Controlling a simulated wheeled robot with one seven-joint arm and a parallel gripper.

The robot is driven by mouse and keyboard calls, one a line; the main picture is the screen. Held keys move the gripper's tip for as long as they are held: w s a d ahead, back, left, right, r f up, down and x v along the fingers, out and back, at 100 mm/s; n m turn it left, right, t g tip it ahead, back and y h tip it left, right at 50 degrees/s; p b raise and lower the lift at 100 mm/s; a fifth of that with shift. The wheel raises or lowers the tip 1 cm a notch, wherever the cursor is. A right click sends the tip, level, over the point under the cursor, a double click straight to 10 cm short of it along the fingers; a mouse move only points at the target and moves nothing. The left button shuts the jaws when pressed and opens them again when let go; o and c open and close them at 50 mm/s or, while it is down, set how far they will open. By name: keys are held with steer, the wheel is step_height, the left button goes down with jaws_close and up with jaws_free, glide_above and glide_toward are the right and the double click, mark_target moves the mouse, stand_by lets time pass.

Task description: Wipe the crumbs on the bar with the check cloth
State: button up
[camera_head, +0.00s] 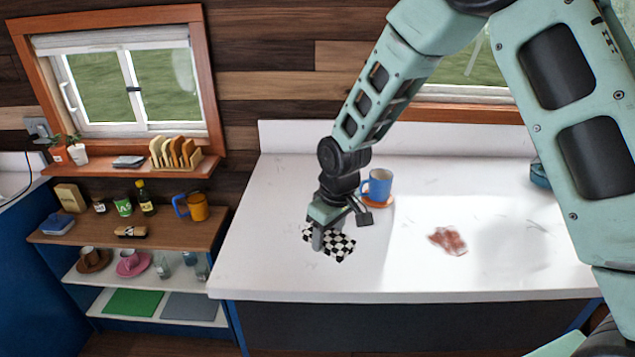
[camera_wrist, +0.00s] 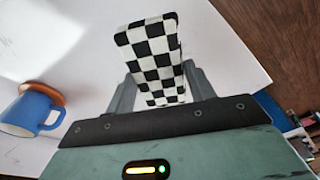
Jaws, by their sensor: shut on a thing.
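The black-and-white check cloth (camera_head: 340,246) is at the left part of the white bar (camera_head: 300,275). My gripper (camera_head: 318,240) is shut on it. In the wrist view the cloth (camera_wrist: 152,52) rises between the two grey fingers of my gripper (camera_wrist: 160,88). Whether the cloth touches the bar top is hard to tell. A reddish-brown patch of crumbs (camera_head: 447,241) lies on the bar to the right of the cloth, apart from it. The wrist view does not show the crumbs.
A blue mug (camera_head: 378,184) on an orange saucer (camera_head: 380,203) stands just behind my gripper; the mug (camera_wrist: 30,114) also shows in the wrist view. A teal object (camera_head: 540,175) is at the back right. Shelves (camera_head: 130,232) with dishes stand left. The bar between cloth and crumbs is clear.

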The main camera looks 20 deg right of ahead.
steer(key=shift+r+p, duration=0.85)
steer(key=shift+r, duration=0.65)
